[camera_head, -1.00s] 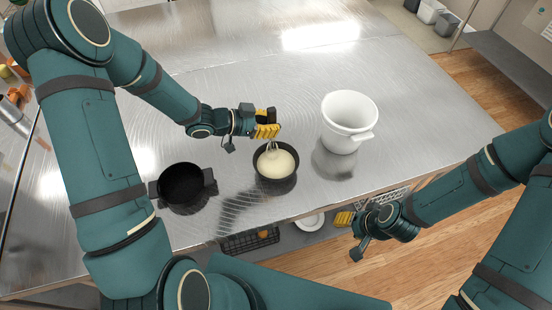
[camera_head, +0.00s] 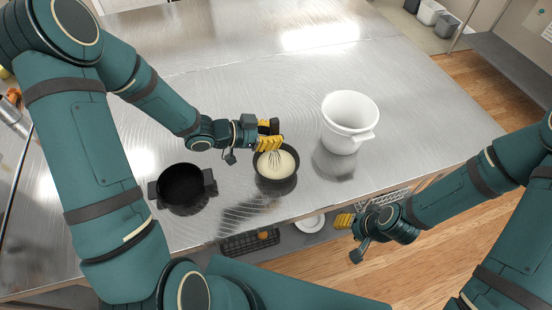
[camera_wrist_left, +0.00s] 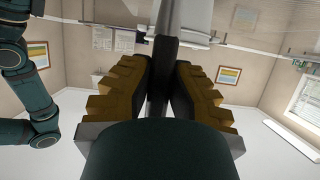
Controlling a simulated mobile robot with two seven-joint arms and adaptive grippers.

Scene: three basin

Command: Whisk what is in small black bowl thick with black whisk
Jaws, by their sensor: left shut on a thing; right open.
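The small black bowl (camera_head: 290,182) stands on the metal table and holds a pale cream mixture (camera_head: 281,169). My left gripper (camera_head: 269,143) is shut on the handle of the black whisk (camera_head: 275,157) just above the bowl's far rim. The whisk's wires reach down into the mixture. In the left wrist view the whisk's dark handle (camera_wrist_left: 161,75) sits between the two yellow fingers of my left gripper (camera_wrist_left: 160,95). My right gripper (camera_head: 343,221) is open and empty, beyond the table's front edge at lower right.
A black pot with two side handles (camera_head: 182,185) stands left of the bowl. A white pitcher (camera_head: 349,120) stands to the right. A dark basket (camera_head: 250,243) and a white plate (camera_head: 311,223) sit below the table top. The far table is clear.

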